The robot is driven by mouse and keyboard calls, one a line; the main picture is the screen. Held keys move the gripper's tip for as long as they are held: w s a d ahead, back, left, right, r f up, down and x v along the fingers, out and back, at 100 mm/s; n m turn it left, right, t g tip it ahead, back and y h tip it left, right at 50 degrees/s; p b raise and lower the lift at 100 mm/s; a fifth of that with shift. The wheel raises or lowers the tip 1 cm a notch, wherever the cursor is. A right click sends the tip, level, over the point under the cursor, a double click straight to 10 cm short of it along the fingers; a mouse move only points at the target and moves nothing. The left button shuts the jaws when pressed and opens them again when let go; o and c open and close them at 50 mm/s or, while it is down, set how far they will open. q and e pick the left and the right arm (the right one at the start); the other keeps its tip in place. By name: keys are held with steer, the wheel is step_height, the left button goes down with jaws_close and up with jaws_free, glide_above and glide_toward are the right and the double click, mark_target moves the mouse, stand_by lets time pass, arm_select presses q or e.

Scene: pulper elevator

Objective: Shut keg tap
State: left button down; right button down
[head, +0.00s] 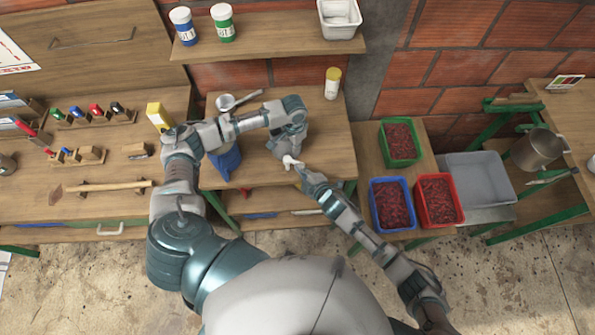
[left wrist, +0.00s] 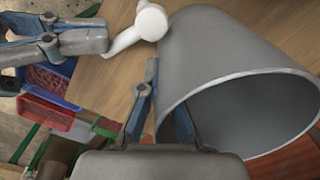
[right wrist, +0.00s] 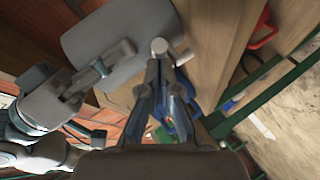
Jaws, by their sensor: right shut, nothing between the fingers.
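The keg is a grey, smooth cylinder-like body that fills the right of the left wrist view (left wrist: 205,50) and also shows in the right wrist view (right wrist: 115,38). Its white tap (left wrist: 150,22) sticks out from its side; the tap's round end also shows in the right wrist view (right wrist: 159,47). My right gripper (right wrist: 165,85) is shut and empty, its tips just short of the tap's end. In the head view, my right gripper (head: 298,166) is beside the tap. My left gripper (left wrist: 165,100) has its fingers apart at the keg's rim; whether they clamp it is unclear.
The wooden bench (head: 325,135) carries a yellow-capped jar (head: 332,83), a small pan (head: 228,102) and a blue container (head: 225,160). Green (head: 399,143), blue (head: 392,205) and red (head: 438,200) crates of red fruit stand to the right, with a grey tub (head: 480,180) beyond.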

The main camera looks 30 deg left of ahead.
arm_select(q)
steer(key=shift+s, duration=0.1)
arm_select(e)
steer(key=shift+w+d, duration=0.2)
steer(key=shift+w, duration=1.15)
arm_select(q)
steer(key=shift+f, duration=0.1)
arm_select(e)
steer(key=shift+w, duration=0.2)
steer(key=shift+s+a, duration=0.4)
steer(key=shift+s, duration=0.6)
steer(key=w+d+r+v, duration=0.1)
steer(key=w+v, duration=0.1)
steer(key=v, duration=1)
steer(key=shift+d, duration=0.2)
steer(key=shift+r, duration=0.15)
